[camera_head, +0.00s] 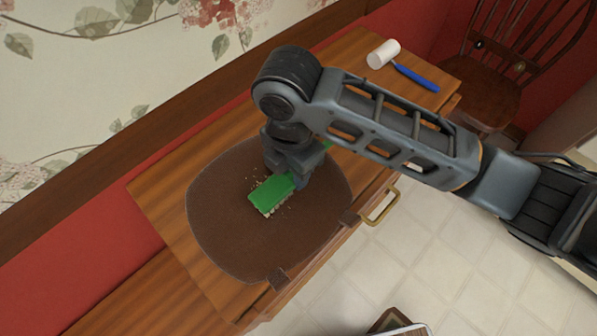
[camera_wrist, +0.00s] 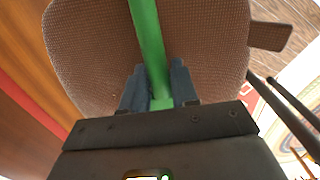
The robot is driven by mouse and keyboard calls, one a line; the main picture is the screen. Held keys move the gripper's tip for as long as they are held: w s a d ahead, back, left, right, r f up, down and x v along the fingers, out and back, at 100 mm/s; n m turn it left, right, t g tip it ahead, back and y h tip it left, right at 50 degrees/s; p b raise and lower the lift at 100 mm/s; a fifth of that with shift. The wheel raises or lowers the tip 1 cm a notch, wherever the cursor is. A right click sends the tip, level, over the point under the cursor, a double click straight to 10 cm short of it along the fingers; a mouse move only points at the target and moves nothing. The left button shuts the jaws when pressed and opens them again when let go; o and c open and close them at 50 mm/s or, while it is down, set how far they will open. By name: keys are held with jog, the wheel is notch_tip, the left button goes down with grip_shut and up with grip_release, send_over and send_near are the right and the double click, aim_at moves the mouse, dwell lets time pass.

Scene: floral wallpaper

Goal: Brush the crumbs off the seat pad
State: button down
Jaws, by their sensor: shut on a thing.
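The brown seat pad (camera_head: 225,245) lies on a wooden surface, its two straps toward the lower right edge. Pale crumbs (camera_head: 283,207) are scattered near its middle, around a green brush (camera_head: 268,197). The brush's bristles face down on or just over the pad; exact contact is hard to tell. My gripper (camera_head: 297,178) is shut on the brush's handle, low over the pad's upper right part. In the wrist view, the green handle (camera_wrist: 147,40) runs up between the fingers (camera_wrist: 159,88) over the pad (camera_wrist: 90,50). The brush head and crumbs are out of that view.
A mallet with a white head (camera_head: 383,54) and blue handle lies at the far end of the wooden top (camera_head: 335,60). A brass handle (camera_head: 380,207) sticks out from the front. A wooden chair (camera_head: 485,85) stands at upper right. The wall borders the left side.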

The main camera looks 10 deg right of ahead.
aim_at(308, 198)
jog(key=c, duration=1.9)
grip_release()
jog(key=shift+w+a+f, duration=0.1)
jog(key=shift+w+a, duration=0.25)
jog(key=shift+w, duration=0.3)
jog(key=shift+w+a+f, duration=0.1)
jog(key=shift+w+a, duration=0.25)
jog(key=shift+w, duration=0.3)
jog(key=shift+w+a, duration=0.35)
jog(key=shift+w, duration=0.3)
jog(key=shift+o, duration=0.2)
jog(key=shift+w+a+r, duration=0.1)
jog(key=shift+w+a, duration=0.35)
jog(key=shift+w, duration=0.35)
jog(key=shift+w+a+r, duration=0.1)
jog(key=shift+w+a, duration=0.3)
jog(key=shift+w, duration=0.35)
grip_shut()
jog(key=shift+s, duration=0.1)
